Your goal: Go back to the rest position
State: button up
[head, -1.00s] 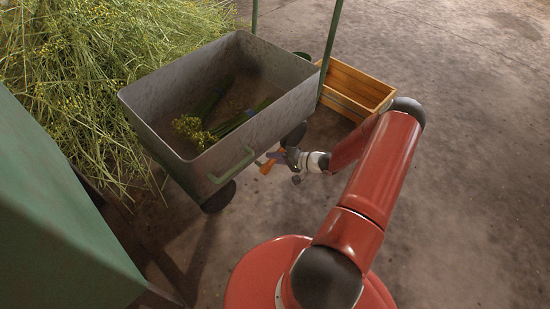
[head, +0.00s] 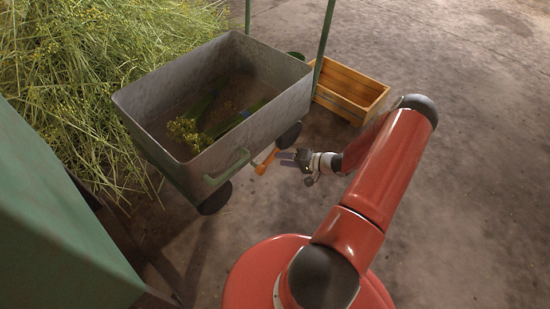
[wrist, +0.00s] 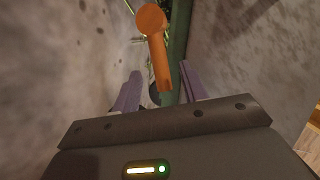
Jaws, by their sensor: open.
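My gripper (head: 283,159) is open and empty, low beside the right side of the grey cart. It is just right of an orange lever (head: 265,160) near the cart's green handle, with a small gap between them. In the wrist view my two purple fingers (wrist: 160,88) stand apart. The orange lever (wrist: 152,22) shows there ahead of the gap between them, beside a green bar (wrist: 178,50). My red arm reaches from its base at the bottom of the head view to the gripper.
The grey cart (head: 272,120) holds bundles of yellow-flowered stems (head: 187,132). A wooden crate (head: 350,92) stands on the floor behind my gripper. A green panel (head: 55,215) is at the lower left, a herb heap (head: 80,70) behind it. The floor at right is clear.

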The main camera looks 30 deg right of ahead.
jog(key=shift+v, duration=1)
jog(key=shift+r, duration=0.1)
jog(key=s+a+r+n+g+h+p, duration=0.1)
jog(key=s+a+r+n+g+p, duration=0.15)
jog(key=a+r+g, duration=0.75)
jog(key=s+a+r+n+t+h+p, duration=0.15)
jog(key=a+r+n, duration=0.25)
jog(key=r, duration=1.4)
jog(key=s+a+r+t+h+p, duration=0.1)
jog(key=s+a+r+h+p, duration=0.1)
jog(key=s+r, duration=0.6)
jog(key=s+a+r+t+h+p, duration=0.2)
jog(key=s+r+h, duration=0.3)
jog(key=s+r, duration=0.3)
notch_tip(320, 180, up, 4)
jog(key=shift+s+a+r+n, duration=0.1)
jog(key=shift+s+a+n, duration=0.3)
jog(key=shift+a, duration=0.5)
